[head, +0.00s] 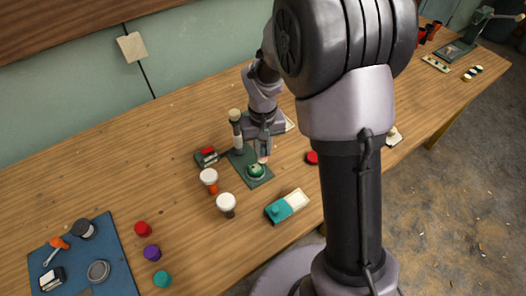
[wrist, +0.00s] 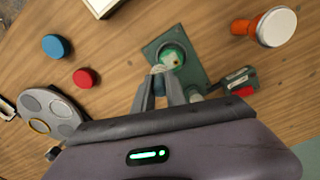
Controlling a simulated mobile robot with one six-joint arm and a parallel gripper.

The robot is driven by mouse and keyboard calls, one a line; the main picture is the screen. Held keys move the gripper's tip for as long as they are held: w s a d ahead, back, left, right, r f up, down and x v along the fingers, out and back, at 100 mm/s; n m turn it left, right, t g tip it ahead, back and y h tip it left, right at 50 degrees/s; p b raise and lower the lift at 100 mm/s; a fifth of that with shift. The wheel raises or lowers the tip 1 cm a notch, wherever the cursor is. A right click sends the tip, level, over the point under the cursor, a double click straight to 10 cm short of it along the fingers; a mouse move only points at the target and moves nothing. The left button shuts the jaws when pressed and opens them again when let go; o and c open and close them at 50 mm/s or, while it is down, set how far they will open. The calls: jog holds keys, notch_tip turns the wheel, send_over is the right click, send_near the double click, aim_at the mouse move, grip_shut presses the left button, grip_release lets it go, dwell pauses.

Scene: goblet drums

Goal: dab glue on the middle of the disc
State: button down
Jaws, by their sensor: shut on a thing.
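A green disc (head: 256,171) sits on a dark green base plate (head: 262,183) on the bench. In the wrist view the disc (wrist: 172,56) lies in a round seat on the plate (wrist: 197,72), with a pale patch on its top. My gripper (head: 264,149) points down just above the disc. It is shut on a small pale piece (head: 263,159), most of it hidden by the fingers. In the wrist view the gripper (wrist: 160,78) has this piece at its fingertips, at the disc's near edge. I cannot tell whether it touches the disc.
A post with a cream knob (head: 235,117) stands on the plate's far side. A teal-and-cream box (head: 287,207) is in front. A red-and-dark block (head: 206,157) sits left of the plate. A blue mat (head: 115,255) holds tools.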

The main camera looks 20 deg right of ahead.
jog(key=shift+s+a+r+p, duration=0.2)
jog(key=shift+r+p, duration=0.15)
jog(key=shift+r, duration=0.3)
notch_tip(320, 180, up, 5)
jog(key=p, duration=0.4)
jog(key=shift+f, duration=0.15)
jog(key=shift+f, duration=0.1)
